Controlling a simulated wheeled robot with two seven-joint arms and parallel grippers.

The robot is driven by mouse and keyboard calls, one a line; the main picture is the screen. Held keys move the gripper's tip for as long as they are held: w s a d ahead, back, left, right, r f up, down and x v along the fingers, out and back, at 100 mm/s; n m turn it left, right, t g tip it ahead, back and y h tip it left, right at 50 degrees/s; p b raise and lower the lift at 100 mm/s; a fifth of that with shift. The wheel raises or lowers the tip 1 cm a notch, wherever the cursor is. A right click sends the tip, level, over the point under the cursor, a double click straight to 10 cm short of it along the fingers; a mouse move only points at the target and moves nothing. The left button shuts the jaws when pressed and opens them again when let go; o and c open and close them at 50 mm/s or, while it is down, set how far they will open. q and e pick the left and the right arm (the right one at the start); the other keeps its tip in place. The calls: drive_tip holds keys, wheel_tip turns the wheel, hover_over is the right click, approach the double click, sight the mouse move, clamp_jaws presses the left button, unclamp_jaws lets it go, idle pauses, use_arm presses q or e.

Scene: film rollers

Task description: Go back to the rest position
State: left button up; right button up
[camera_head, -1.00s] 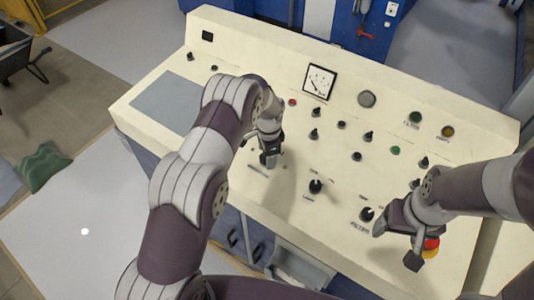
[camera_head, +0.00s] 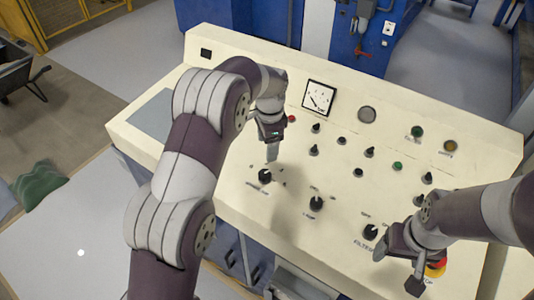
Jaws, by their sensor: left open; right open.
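My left gripper (camera_head: 272,148) hangs over the left middle of the cream control panel (camera_head: 225,48), with its fingers pointing down just above a black knob (camera_head: 265,175). It is empty, and a gap shows between it and the knob. My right gripper (camera_head: 397,268) is open and empty over the panel's lower right, beside the red emergency stop button (camera_head: 438,264) with its yellow base. It partly hides that button. A black filter knob (camera_head: 370,232) is just up and left of the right gripper.
The panel carries several more black knobs (camera_head: 316,203), a square dial gauge (camera_head: 319,97), and green (camera_head: 397,166) and amber (camera_head: 450,146) lamps. A wheelbarrow (camera_head: 20,75) and a green sack (camera_head: 40,184) are at the left. Open floor (camera_head: 75,230) lies left of the panel.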

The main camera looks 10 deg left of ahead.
idle(0.4)
use_arm(q)
drive_tip(key=s+a+r+n, duration=0.1)
drive_tip(key=s+n, duration=0.4)
drive_tip(key=s, duration=0.7)
drive_tip(key=s+a+r+n, duration=0.1)
drive_tip(key=s+n, duration=0.5)
drive_tip(key=s, duration=0.7)
drive_tip(key=shift+s+a+t+h, duration=0.3)
drive_tip(key=shift+a+t, duration=0.1)
drive_tip(key=shift+a, duration=0.1)
